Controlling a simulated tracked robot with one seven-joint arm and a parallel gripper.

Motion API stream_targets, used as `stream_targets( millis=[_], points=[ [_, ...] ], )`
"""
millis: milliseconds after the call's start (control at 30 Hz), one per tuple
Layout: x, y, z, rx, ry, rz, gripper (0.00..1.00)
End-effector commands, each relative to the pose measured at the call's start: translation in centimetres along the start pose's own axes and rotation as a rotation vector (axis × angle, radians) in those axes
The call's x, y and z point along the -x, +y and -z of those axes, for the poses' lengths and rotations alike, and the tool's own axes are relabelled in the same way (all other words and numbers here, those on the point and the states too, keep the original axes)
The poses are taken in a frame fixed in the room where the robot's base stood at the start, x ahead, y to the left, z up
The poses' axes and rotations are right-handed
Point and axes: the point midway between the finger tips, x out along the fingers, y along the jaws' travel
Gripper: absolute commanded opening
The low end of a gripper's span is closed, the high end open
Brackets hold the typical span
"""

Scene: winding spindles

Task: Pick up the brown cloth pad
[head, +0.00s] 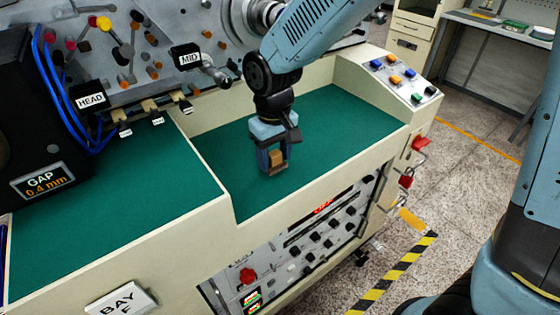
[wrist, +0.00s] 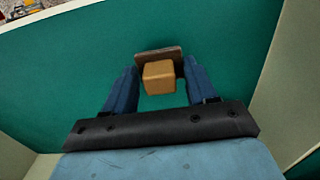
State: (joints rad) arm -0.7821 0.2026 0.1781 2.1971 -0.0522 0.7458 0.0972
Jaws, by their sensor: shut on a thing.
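The brown cloth pad shows in the wrist view as a tan-brown block (wrist: 158,78) with a darker brown flat piece (wrist: 157,54) at its far side. My gripper (wrist: 161,72) has one blue finger on each side of it and is shut on it. In the head view my gripper (head: 274,166) points down over the right green bed, with the brown pad (head: 277,159) between its fingers. The fingers hide part of the pad. I cannot tell whether it touches the green surface or hangs just above it.
The sunken green bed (head: 340,125) is otherwise bare, with cream walls around it. A button box (head: 400,78) stands at its right end. Spindle parts (head: 190,58) stand behind.

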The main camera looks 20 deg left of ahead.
Motion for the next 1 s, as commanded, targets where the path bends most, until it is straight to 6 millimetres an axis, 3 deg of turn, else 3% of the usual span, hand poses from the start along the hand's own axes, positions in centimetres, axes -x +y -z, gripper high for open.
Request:
stream_targets(
  millis=[100, 400, 700, 1000],
  points=[
    [2.2, -0.3, -0.2, 0.002, 0.005, 0.0, 0.27],
    [7.8, -3.7, -3.6, 0.002, 0.006, 0.0, 0.27],
    [10.3, -8.1, -7.9, 0.002, 0.003, 0.0, 0.27],
    [11.4, -9.9, -9.6, 0.0, 0.001, 0.0, 0.27]
  ],
)
